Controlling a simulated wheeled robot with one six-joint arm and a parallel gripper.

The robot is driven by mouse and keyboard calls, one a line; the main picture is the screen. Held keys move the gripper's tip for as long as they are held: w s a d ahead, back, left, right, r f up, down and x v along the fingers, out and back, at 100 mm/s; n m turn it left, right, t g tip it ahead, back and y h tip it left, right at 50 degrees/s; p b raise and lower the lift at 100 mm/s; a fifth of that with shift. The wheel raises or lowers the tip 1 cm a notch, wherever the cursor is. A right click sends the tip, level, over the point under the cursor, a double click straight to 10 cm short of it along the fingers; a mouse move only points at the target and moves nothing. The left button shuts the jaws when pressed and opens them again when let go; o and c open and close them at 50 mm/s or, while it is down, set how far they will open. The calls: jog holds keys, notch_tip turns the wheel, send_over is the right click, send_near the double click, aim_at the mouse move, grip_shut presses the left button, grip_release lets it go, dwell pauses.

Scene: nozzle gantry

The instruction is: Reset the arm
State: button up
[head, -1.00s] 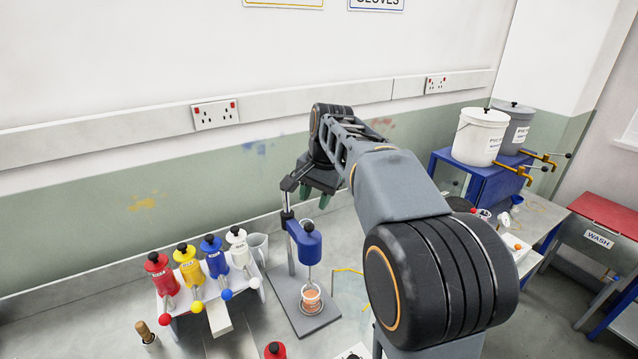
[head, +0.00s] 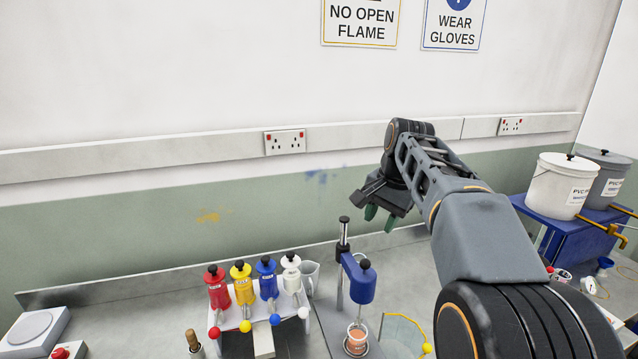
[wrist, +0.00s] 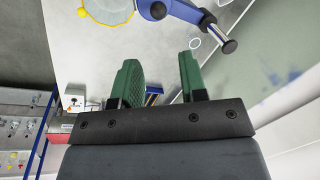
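My gripper (head: 379,218) is raised above the back of the bench, with its green fingers pointing down, to the right of the blue stirrer's post. In the wrist view its two green fingers (wrist: 160,82) stand apart with nothing between them. The blue stirrer (head: 360,280) stands on a grey base, with a small cup of orange-brown content (head: 356,340) below its head. The stirrer also shows in the wrist view (wrist: 185,10), beyond the fingertips.
A white rack holds red (head: 217,287), yellow (head: 242,284), blue (head: 266,278) and white (head: 290,273) dispensers. A white bucket (head: 561,186) and a grey bucket (head: 607,172) stand on a blue stand (head: 570,235) at the right. A white scale (head: 32,330) sits at the left.

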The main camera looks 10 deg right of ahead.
notch_tip(320, 180, down, 8)
jog(key=s+r+n+h, duration=0.1)
jog(key=s+n, duration=0.1)
jog(key=n, duration=0.2)
jog(key=s+a+f+n+t, duration=0.1)
jog(key=s+a+f+n, duration=0.1)
jog(key=s, duration=0.3)
jog(key=s+a+f+n+t, duration=0.1)
jog(key=s+a+f+n, duration=0.1)
jog(key=s, duration=0.3)
jog(key=s+a+f+n+t+b, duration=0.1)
jog(key=s+a+f, duration=0.1)
jog(key=s+f, duration=0.2)
jog(key=shift+s+f+n, duration=0.2)
jog(key=shift+s+n, duration=0.2)
jog(key=shift+s, duration=0.1)
